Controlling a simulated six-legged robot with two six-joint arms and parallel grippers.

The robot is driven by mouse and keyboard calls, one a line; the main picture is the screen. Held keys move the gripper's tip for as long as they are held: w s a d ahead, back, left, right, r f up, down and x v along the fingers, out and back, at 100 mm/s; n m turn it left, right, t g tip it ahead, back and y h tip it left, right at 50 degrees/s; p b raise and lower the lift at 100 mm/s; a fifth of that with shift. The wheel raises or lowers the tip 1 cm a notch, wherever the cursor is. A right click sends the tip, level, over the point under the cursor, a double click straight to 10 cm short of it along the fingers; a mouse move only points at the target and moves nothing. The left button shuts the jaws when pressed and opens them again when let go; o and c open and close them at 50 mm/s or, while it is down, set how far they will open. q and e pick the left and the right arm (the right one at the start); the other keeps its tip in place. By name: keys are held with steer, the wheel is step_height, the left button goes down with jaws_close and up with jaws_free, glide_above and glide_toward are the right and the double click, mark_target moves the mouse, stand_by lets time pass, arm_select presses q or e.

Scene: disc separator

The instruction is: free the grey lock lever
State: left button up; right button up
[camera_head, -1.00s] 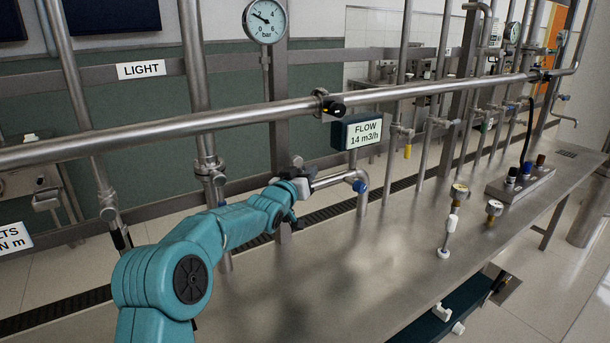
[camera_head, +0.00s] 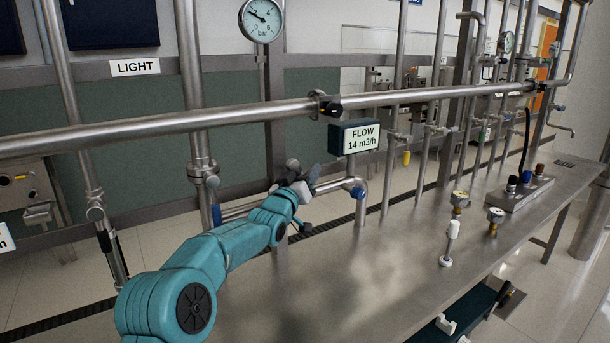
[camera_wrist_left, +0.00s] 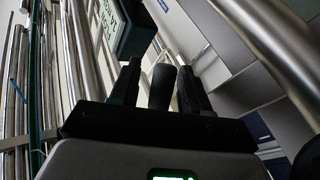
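My left gripper (camera_head: 308,180) is at the low pipe beside the flow display, its dark fingers pointing up and right. A grey round-ended piece (camera_head: 293,165), which may be the lock lever, shows right beside the fingers; whether they touch it I cannot tell. In the left wrist view my left gripper (camera_wrist_left: 158,85) has its fingers apart. A dark rounded bar (camera_wrist_left: 162,86) shows between them, nearer the right finger, with a gap on its left. The lever's base is hidden behind my gripper. My right gripper is out of view.
The flow display (camera_head: 355,137) hangs just above and right of my gripper. A long horizontal pipe (camera_head: 230,117) crosses above it. A pipe elbow with a blue cap (camera_head: 358,193) is close on the right.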

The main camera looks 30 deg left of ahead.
arm_select(q)
steer(key=shift+s, duration=0.1)
steer(key=shift+s+f, duration=0.1)
steer(key=shift+s, duration=0.05)
steer(key=b+v, duration=0.3)
steer(key=v, duration=1.2)
steer(key=shift+s+b, duration=0.35)
steer(key=shift+b, duration=0.05)
steer(key=shift+d+f, duration=0.1)
steer(key=shift+d, duration=0.05)
